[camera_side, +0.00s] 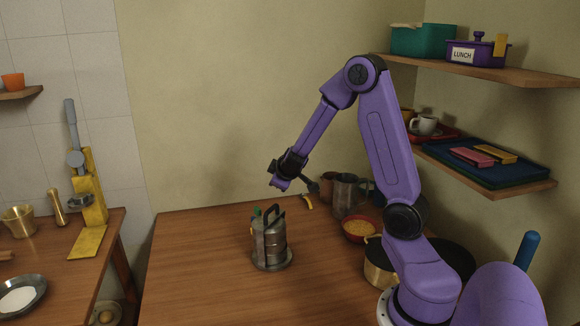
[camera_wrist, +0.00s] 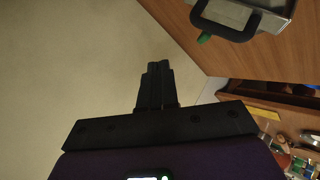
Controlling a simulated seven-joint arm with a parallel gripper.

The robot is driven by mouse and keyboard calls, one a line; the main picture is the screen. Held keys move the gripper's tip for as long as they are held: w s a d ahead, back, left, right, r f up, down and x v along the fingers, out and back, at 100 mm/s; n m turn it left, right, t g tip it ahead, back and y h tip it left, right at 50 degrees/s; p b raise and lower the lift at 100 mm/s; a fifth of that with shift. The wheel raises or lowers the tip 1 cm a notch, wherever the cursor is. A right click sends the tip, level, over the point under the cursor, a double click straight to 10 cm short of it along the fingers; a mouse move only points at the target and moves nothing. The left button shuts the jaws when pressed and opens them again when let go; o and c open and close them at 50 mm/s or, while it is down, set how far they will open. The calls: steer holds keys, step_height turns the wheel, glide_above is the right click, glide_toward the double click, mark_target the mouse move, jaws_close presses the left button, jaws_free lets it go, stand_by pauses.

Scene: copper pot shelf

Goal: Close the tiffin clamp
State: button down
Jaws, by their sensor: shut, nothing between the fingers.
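The steel tiffin (camera_side: 271,243) stands upright on the wooden table, on a round base plate, with a dark handle (camera_side: 277,214) over its top. A small green tab (camera_side: 257,213), which looks like part of the clamp, shows at its upper left. I cannot tell how the clamp sits. In the wrist view, part of the tiffin (camera_wrist: 266,14) shows at the upper right with the black handle and the green tab (camera_wrist: 205,38). My gripper (camera_wrist: 157,66) is shut and empty. In the side view my gripper (camera_side: 280,186) hangs above the tiffin, apart from it.
Right of the tiffin stand a red bowl (camera_side: 360,230), a metal jug (camera_side: 345,194) and a brass pot (camera_side: 377,265). A yellow piece (camera_side: 307,202) lies behind. Shelves (camera_side: 490,68) hang at the right. The table (camera_side: 195,265) is clear left of the tiffin.

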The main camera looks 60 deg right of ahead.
steer(key=s+r, duration=0.4)
steer(key=r, duration=0.2)
steer(key=s+a+f+n+g+y, duration=0.15)
steer(key=s+a, duration=0.25)
steer(key=a, duration=0.6)
steer(key=s+a+n+y, duration=0.2)
steer(key=s+a+n, duration=0.1)
steer(key=a, duration=0.7)
steer(key=s+a+n+g+y, duration=0.1)
steer(key=s+a+n+g, duration=0.1)
steer(key=s+a, duration=0.3)
steer(key=s+a+f+n+g+y, duration=0.1)
steer(key=s+a, duration=0.4)
steer(key=s, duration=0.9)
steer(key=n+g+y, duration=0.1)
steer(key=n+g, duration=0.1)
steer(key=shift+f+n, duration=0.2)
steer(key=shift+n, duration=0.15)
steer(key=shift+a+g+y, duration=0.1)
steer(key=shift+g+y, duration=0.15)
